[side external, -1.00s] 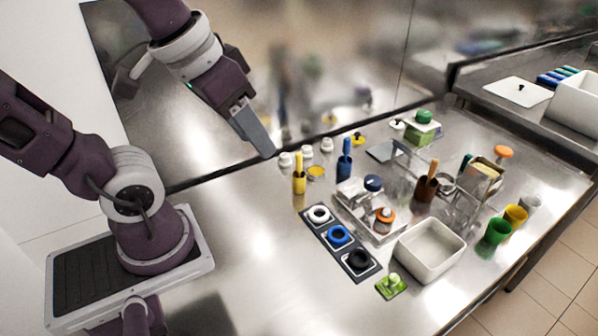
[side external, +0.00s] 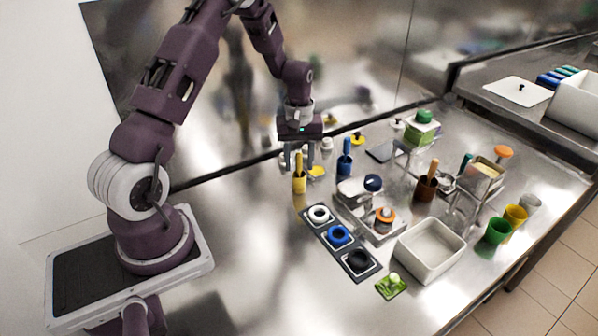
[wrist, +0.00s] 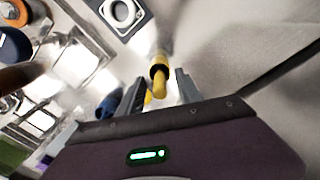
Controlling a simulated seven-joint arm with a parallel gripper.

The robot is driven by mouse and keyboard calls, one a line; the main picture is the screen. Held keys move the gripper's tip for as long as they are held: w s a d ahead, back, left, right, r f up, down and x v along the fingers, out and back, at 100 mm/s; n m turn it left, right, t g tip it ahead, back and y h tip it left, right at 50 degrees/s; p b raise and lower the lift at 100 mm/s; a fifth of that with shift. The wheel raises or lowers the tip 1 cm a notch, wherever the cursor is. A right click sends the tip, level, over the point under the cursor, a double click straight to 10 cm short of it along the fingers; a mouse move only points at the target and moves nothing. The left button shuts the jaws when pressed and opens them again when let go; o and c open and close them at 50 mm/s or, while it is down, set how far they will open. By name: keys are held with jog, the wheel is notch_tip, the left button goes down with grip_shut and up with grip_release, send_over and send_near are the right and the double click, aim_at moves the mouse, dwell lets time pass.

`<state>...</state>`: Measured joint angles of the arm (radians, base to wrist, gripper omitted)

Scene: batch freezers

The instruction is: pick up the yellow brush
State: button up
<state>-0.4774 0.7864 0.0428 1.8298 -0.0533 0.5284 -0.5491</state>
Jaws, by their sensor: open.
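The yellow brush (side external: 300,174) stands upright near the back of the steel table, its thin handle up and its wider part at the bottom. My gripper (side external: 299,160) is above it, pointing down, with its fingers open around or close beside the top of the handle. In the wrist view the yellow brush (wrist: 158,75) shows end-on between the two open fingertips of my gripper (wrist: 160,88). The fingers look apart from the handle. I cannot tell how far down the handle they reach.
A blue brush (side external: 345,160) stands close to the right. A dark tray (side external: 319,228) with white, blue and black rings lies in front. Small white-capped items and a yellow ring (side external: 317,171) are just behind. A white bin (side external: 430,268) is at front right. The table's left part is bare.

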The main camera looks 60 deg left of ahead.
jog(key=shift+f, duration=0.5)
grip_shut()
jog(key=shift+r, duration=0.15)
notch_tip(320, 180, up, 10)
jog(key=shift+f, duration=0.1)
